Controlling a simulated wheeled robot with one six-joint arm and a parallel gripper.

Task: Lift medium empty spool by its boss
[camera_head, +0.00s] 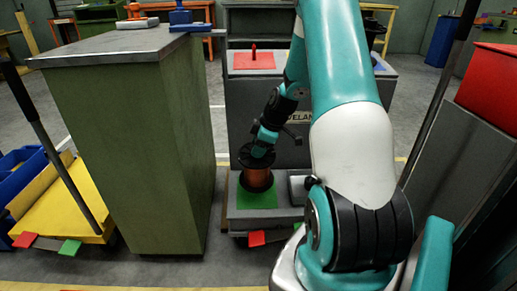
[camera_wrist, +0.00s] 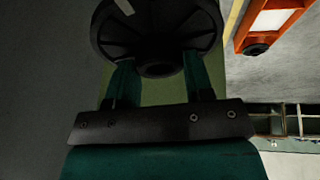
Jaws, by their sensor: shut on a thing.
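A spool with black flanges and a copper-brown core (camera_head: 257,178) is upright over a green square pad (camera_head: 270,200) on a low grey platform. I cannot tell whether its lower flange touches the pad. My gripper (camera_head: 262,148) is at the top of the spool, reaching down from above. In the wrist view the dark spoked flange (camera_wrist: 150,22) fills the top middle, with its round central boss (camera_wrist: 160,70) facing the camera. My gripper's two teal fingers (camera_wrist: 160,78) stand on either side of the boss, shut on it. The contact points are dark.
A tall green cabinet (camera_head: 120,130) stands close on the left. A grey machine (camera_head: 300,125) with a red pad and red peg (camera_head: 253,56) is behind the spool. A yellow cart (camera_head: 65,205) is far left, a red bin (camera_head: 490,90) right.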

